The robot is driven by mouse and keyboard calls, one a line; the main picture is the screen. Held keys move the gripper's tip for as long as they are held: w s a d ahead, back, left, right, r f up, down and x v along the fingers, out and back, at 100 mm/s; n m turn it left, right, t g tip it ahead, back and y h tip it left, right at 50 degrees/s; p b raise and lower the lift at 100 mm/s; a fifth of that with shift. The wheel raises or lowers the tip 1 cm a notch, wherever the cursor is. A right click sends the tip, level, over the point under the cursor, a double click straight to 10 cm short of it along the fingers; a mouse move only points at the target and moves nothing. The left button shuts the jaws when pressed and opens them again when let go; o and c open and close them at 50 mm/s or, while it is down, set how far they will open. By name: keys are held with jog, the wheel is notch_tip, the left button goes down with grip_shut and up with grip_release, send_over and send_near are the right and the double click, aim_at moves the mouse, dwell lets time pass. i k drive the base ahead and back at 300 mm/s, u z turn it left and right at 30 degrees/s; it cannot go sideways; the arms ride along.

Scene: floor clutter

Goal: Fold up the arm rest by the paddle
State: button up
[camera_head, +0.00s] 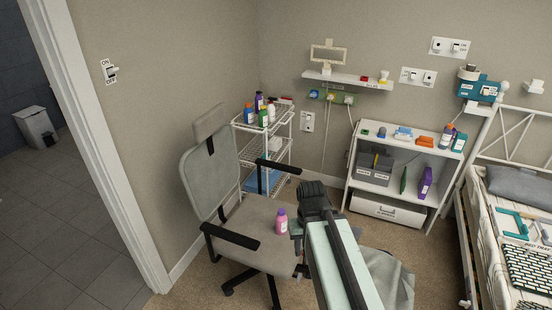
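A grey office chair (262,232) stands left of the middle with its back to the left. Its near black arm rest (230,236) lies roughly level, and its far black arm rest (278,167) also lies roughly level. I cannot make out a paddle on either arm rest. My arm reaches up from the bottom edge, and my gripper (317,197) is at its dark far end, to the right of the chair seat in the picture. Its fingers are too small and dark to tell whether they are open or shut. My arm hides part of the floor behind it.
A pink-purple bottle (281,222) stands on the seat's right side, close to my arm. A wire cart (265,152) stands behind the chair, a white shelf (402,150) at the back and a bed (500,215) at right. A doorway is at left.

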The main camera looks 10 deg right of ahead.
aim_at(274, 166)
jog(key=k, duration=0.5)
jog(key=z, duration=0.95)
jog(key=i, duration=1.85)
jog(key=u, duration=2.5)
jog(key=i, duration=0.5)
